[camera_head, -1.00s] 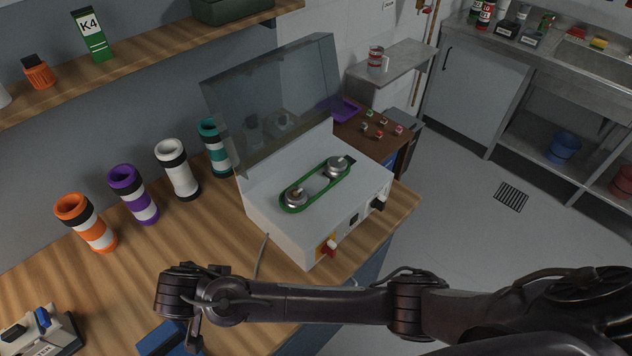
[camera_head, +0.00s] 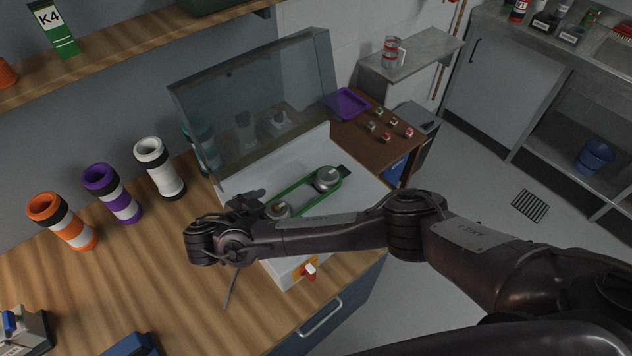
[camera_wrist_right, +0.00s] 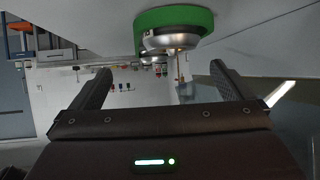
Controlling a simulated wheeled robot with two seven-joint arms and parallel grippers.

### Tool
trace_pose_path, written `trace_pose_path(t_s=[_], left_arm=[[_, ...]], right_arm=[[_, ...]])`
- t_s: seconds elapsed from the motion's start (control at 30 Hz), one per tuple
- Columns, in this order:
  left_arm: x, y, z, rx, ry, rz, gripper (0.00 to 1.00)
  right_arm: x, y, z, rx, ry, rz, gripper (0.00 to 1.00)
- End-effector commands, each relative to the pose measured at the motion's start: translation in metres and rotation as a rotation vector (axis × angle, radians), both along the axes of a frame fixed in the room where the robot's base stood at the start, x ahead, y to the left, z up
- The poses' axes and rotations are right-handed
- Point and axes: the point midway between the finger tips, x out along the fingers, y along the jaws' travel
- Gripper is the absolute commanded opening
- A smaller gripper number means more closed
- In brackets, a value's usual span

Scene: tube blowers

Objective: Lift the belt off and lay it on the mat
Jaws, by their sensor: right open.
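The green belt (camera_head: 296,193) is looped around two metal pulleys, the far one (camera_head: 326,178) and the near one (camera_head: 278,209), on top of the white machine (camera_head: 372,188). My right gripper (camera_head: 254,198) is just left of the near pulley, over the machine's edge; the arm hides part of the machine's front. In the right wrist view the gripper (camera_wrist_right: 160,82) has its fingers spread with nothing between them. The belt (camera_wrist_right: 174,18) shows there around a pulley, apart from the fingers. My left gripper is not in view. I cannot make out a mat.
The machine's clear lid (camera_head: 255,100) stands open behind the pulleys. Orange (camera_head: 63,222), purple (camera_head: 112,194) and white (camera_head: 160,169) banded tubes stand left on the wooden bench. A blue object (camera_head: 130,346) is at the bottom edge. The bench between is clear.

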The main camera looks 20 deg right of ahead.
Motion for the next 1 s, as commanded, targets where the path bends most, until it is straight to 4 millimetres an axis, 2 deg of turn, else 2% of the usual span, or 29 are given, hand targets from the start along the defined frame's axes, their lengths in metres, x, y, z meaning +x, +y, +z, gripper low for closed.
trace_pose_path(t_s=[0.13,0.43,0.57,0.87,0.9,1.0], left_arm=[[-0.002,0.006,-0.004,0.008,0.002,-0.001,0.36],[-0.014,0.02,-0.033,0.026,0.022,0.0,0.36],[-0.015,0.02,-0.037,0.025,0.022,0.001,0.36],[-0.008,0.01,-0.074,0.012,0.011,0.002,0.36],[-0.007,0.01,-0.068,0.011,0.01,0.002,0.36],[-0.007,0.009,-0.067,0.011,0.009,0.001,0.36]], right_arm=[[0.002,-0.002,-0.002,-0.001,-0.005,-0.002,1.0],[0.013,-0.019,-0.015,-0.002,-0.004,-0.001,1.0],[0.016,-0.023,-0.016,-0.001,-0.005,-0.002,1.0],[0.03,-0.044,-0.033,-0.001,-0.006,-0.002,1.0],[0.034,-0.05,-0.031,-0.003,-0.004,-0.003,1.0],[0.039,-0.057,-0.035,-0.002,-0.004,-0.002,1.0]])
